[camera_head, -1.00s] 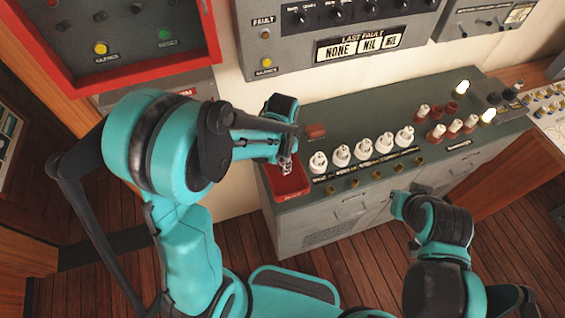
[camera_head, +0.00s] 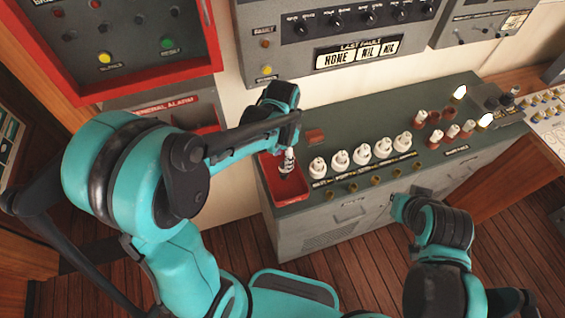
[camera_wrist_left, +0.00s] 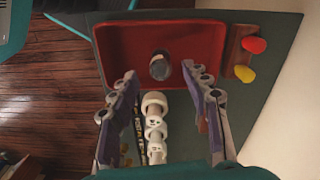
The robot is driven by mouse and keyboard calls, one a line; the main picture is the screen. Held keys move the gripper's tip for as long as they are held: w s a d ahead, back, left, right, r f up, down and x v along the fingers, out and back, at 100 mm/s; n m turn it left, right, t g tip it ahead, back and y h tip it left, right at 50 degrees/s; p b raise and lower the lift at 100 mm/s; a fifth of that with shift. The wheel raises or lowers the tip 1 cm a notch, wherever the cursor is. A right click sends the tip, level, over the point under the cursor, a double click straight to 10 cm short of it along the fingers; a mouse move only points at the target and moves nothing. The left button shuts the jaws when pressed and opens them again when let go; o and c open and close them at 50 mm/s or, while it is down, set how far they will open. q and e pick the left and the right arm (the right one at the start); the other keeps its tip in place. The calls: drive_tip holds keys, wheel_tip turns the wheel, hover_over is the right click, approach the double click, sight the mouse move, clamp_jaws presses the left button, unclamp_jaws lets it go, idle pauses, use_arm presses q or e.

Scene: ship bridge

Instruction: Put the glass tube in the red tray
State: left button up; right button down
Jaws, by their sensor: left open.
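The red tray (camera_head: 292,195) sits at the near left end of the grey console top. It also fills the upper middle of the left wrist view (camera_wrist_left: 118,52). The glass tube (camera_wrist_left: 160,66) shows there nearly end-on, as a dark round end with a pale rim, over the tray floor between my fingers. Whether it touches the floor is unclear. My left gripper (camera_head: 288,158) is above the tray, pointing down; its two fingers (camera_wrist_left: 159,78) are spread, with gaps to the tube. My right arm's end (camera_head: 400,207) is low in front of the console; its fingers are not clear.
Several white ceramic fuses (camera_head: 362,153) stand in a row right of the tray. Small brass knobs (camera_head: 353,185) line the console front. A red block (camera_head: 315,136) is behind the tray. A red-framed alarm panel (camera_head: 140,80) hangs at the left, close to my left arm.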

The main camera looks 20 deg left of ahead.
use_arm(q)
wheel_tip(320, 180, up, 5)
drive_tip(key=shift+r+p, duration=0.1)
drive_tip(key=shift+p, duration=0.3)
drive_tip(key=shift+s+a+r, duration=0.1)
drive_tip(key=shift+s+r, duration=0.05)
drive_tip(key=shift+r, duration=0.15)
drive_tip(key=s+a+r+n+t, duration=0.4)
drive_tip(key=s+n+t, duration=0.3)
drive_tip(key=s+n, duration=0.2)
drive_tip(key=shift+s+a+r, duration=0.15)
drive_tip(key=shift+s+r, duration=0.25)
drive_tip(key=shift+r, duration=0.15)
wheel_tip(320, 180, down, 12)
drive_tip(key=b, duration=1.1)
drive_tip(key=shift+r, duration=0.25)
